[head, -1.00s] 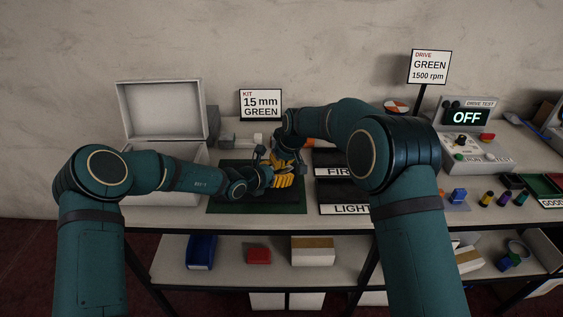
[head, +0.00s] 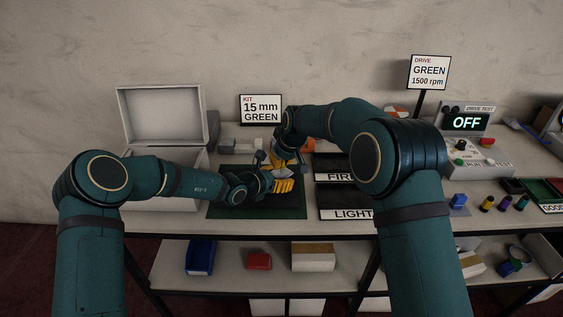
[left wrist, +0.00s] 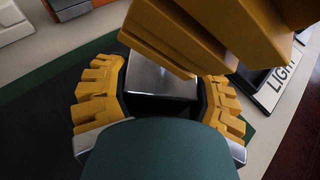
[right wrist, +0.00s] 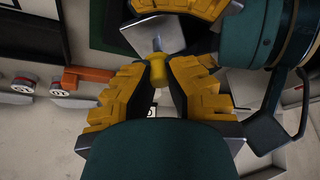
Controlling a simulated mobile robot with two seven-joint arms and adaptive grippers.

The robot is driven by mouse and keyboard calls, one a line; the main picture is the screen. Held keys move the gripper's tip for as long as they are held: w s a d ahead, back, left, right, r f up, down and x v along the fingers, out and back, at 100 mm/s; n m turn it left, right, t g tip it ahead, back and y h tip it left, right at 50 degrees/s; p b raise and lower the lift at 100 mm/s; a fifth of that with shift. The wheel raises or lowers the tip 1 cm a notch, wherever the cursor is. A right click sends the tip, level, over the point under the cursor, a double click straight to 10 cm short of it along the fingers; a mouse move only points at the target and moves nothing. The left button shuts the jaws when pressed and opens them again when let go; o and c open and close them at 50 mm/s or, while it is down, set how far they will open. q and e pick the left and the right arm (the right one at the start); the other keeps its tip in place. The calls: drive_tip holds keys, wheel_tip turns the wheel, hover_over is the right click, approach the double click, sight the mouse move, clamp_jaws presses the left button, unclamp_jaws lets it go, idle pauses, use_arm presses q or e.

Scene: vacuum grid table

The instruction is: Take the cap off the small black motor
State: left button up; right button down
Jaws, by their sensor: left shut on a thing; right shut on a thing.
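My left gripper (head: 284,186) is low over the dark mat; in the left wrist view (left wrist: 163,88) it is shut on the small motor (left wrist: 160,80), a block with a bare silver face and dark sides. The motor also shows in the right wrist view (right wrist: 155,36), between the left fingers. My right gripper (head: 284,160) is just above and behind the left one. In the right wrist view it is shut on a small yellow cap (right wrist: 158,74), in line with the motor's face. I cannot tell whether the cap still touches the motor. In the head view the fingers hide both.
A green-edged black mat (head: 225,209) lies below the grippers. An open white box (head: 160,115) stands at the left. Black labelled trays (head: 335,190) lie right of the mat. A kit sign (head: 261,108) stands behind. A drive tester (head: 478,148) is at the far right.

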drive_tip(key=shift+r, duration=1.85)
use_arm(q)
drive_tip(key=o, duration=1.4)
drive_tip(key=shift+o, duration=0.2)
